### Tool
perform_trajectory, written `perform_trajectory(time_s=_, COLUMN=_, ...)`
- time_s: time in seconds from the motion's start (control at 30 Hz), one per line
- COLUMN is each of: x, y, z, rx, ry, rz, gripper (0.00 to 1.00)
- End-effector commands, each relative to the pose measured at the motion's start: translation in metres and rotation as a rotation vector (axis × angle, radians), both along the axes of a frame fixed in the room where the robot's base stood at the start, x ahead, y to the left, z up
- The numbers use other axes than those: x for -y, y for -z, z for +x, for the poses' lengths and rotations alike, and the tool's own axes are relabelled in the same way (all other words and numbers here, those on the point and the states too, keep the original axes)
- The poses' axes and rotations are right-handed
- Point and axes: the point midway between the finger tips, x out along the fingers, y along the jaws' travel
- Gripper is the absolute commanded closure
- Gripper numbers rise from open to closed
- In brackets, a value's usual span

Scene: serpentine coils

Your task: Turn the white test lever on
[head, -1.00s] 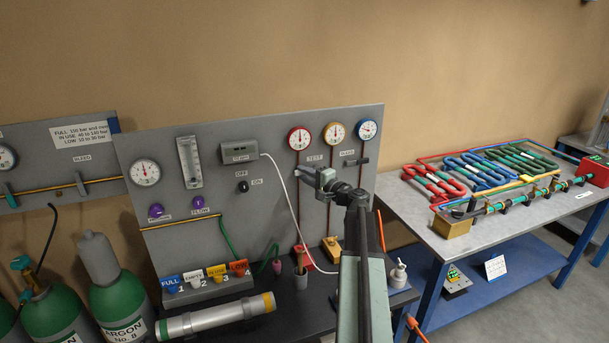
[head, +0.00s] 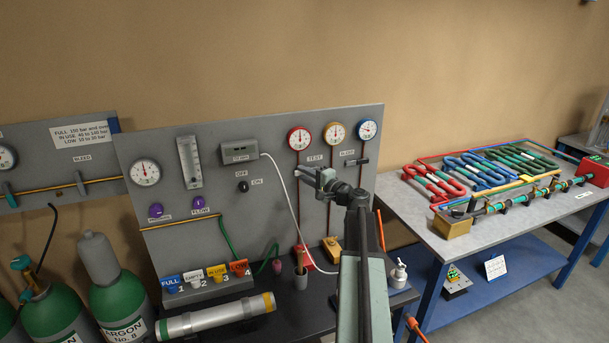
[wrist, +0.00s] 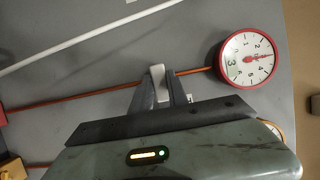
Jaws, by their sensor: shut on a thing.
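The white test lever (wrist: 158,82) shows in the wrist view between my gripper's fingers, where the orange pipe runs to the red-rimmed gauge (wrist: 249,58). It lies across the pipe in that view. My gripper (wrist: 158,88) is shut on the lever, and its fingers hide part of it. In the head view my gripper (head: 307,171) is at the grey panel (head: 220,130), just below the TEST label (head: 314,157) and the red-rimmed gauge (head: 299,138). The lever itself is hidden or too small to make out there.
A white hose (head: 288,199) loops down the panel left of my gripper. A dark lever (head: 359,161) sits to the right, below the blue-rimmed gauge (head: 367,130). A black ON/OFF knob (head: 243,187) is on the left.

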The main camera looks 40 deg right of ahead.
Motion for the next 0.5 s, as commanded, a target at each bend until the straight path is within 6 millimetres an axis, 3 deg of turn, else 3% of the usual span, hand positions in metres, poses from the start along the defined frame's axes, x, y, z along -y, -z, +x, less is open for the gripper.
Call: perform_trajectory(time_s=0.5, x=0.0000, y=0.0024, z=-0.0003, rx=-0.018, ry=0.000, rz=-0.049, gripper=1.00)
